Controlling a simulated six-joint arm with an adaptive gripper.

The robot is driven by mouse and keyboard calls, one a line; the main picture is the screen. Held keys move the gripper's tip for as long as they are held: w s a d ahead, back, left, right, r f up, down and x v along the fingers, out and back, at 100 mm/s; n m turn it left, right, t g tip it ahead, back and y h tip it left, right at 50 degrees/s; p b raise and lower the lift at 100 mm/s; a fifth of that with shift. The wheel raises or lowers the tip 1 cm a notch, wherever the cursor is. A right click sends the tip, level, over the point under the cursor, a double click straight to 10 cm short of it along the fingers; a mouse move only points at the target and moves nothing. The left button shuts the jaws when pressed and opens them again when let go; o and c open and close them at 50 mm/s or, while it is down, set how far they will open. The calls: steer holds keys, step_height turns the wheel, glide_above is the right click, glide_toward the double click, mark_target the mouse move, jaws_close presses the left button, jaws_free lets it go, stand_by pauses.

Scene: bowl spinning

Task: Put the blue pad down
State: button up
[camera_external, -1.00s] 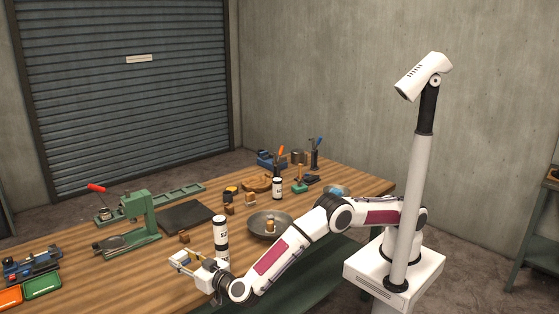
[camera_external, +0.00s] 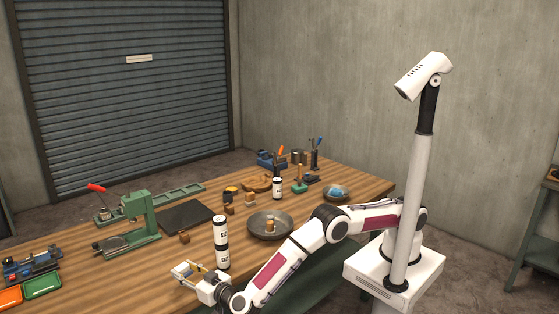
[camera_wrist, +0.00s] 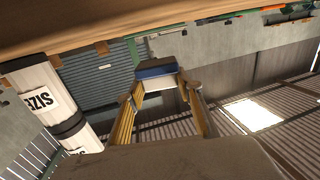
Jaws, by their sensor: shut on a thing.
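My gripper (camera_external: 188,269) is at the front edge of the workbench, left of the stacked white-and-black cylinders. In the wrist view its yellowish fingers (camera_wrist: 160,86) are shut on the blue pad (camera_wrist: 156,71), which shows as a blue block with a pale face at the fingertips. In the external view the pad is too small to make out clearly. The wooden bench top fills the upper edge of the wrist view, and the pad is close to it. I cannot tell whether they touch.
The two stacked cylinders (camera_external: 221,242) stand close to the right of my gripper, and a dark metal bowl (camera_external: 287,232) with a small wooden piece inside sits beyond them. A green press (camera_external: 143,215) and black mat (camera_external: 187,217) are behind.

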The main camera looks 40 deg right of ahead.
mark_target(189, 290)
steer(key=shift+f, duration=2.25)
steer(key=shift+f, duration=0.2)
steer(key=o, duration=1)
steer(key=shift+s, duration=0.1)
steer(key=shift+v, duration=3.85)
steer(key=shift+o, duration=0.7)
